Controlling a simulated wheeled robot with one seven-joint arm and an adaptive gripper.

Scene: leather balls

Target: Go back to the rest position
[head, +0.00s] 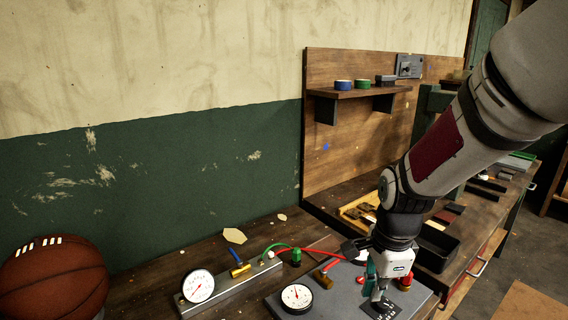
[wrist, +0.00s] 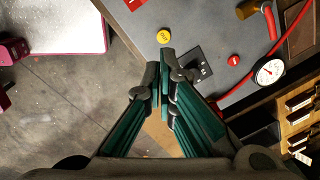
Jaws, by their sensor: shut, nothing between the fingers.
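My gripper (head: 376,290) hangs from my arm over the right part of a grey panel (head: 335,304) on the workbench in the head view. In the wrist view my gripper (wrist: 165,62) has its dark fingertips together with nothing between them. Its teal finger links spread toward the camera. The fingertips appear over the edge of the grey panel (wrist: 215,22), near a yellow button (wrist: 164,37) and a black square plate (wrist: 193,67). I cannot tell the exact height of the fingertips above the panel.
White gauges (head: 198,286), hoses and valves crowd the bench front. A wooden back board (head: 350,130) with a shelf (head: 358,92) stands behind. The wrist view shows bare floor (wrist: 65,110) at left.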

